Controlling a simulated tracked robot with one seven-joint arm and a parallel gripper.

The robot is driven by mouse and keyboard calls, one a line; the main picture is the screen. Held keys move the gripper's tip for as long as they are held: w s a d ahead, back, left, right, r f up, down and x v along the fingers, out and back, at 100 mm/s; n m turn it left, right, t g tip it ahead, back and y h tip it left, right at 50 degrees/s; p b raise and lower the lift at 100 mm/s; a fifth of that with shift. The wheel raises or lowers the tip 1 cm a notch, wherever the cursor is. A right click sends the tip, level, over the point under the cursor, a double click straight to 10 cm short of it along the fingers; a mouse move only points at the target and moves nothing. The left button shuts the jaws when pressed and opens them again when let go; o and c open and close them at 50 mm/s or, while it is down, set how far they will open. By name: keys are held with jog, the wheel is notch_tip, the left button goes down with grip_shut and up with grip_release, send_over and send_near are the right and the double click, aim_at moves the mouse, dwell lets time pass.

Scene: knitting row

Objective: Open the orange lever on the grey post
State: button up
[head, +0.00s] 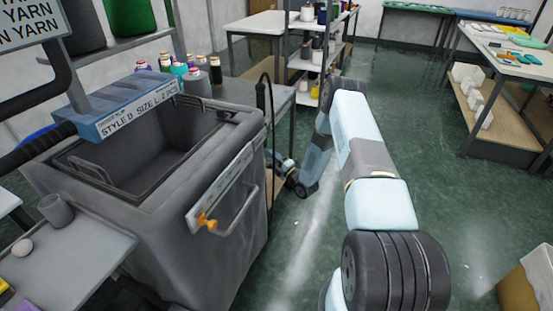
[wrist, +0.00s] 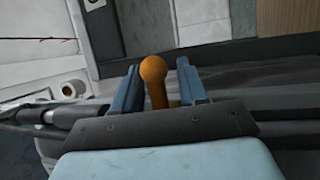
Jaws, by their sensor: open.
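An orange lever with a round knob end (wrist: 153,72) stands upright in the wrist view, between the two blue fingers of my gripper (wrist: 159,80). The fingers are apart, with a gap visible on either side of the knob. The lever's base is hidden behind the dark front of my gripper. In the head view my arm reaches down beyond the grey bin, and my gripper (head: 284,162) is small there, close to a dark thin upright. The lever and the grey post cannot be made out at that spot.
A large grey bin (head: 235,255) stands at the left, with an orange piece (head: 206,222) and a bar handle on its front. A side table (head: 85,255) stands at the lower left.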

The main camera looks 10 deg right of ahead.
grip_shut()
dwell(0.4)
